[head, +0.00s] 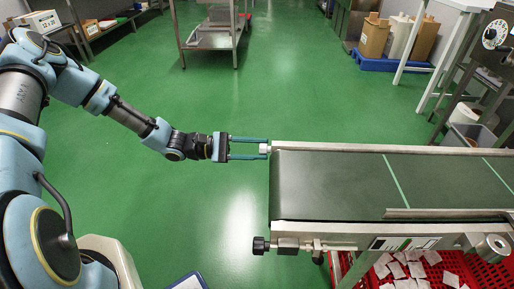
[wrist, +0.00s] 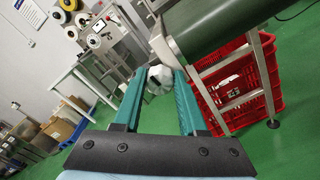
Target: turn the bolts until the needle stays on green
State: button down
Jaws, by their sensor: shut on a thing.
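My gripper (head: 263,148) reaches from the left to the conveyor's far left corner. Its two long teal fingers are shut on a pale bolt (head: 264,149) at the end of the far rail. In the wrist view the bolt, a white rounded head (wrist: 158,79), sits between the fingertips of my gripper (wrist: 159,84). A second bolt with a black knob (head: 261,245) sticks out at the near left corner, with nothing touching it. A gauge strip (head: 405,243) with red, white and green parts is on the conveyor's near side; its needle is too small to read.
The conveyor belt (head: 335,185) is dark green with light cross stripes and is empty. A red crate (head: 345,270) holding white teabags stands below its near side. A metal table (head: 215,35) stands at the back.

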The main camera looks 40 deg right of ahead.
jog(key=shift+f+m, duration=0.15)
jog(key=shift+m, duration=0.35)
jog(key=shift+c, duration=2.3)
grip_release()
jog(key=v, duration=1.1)
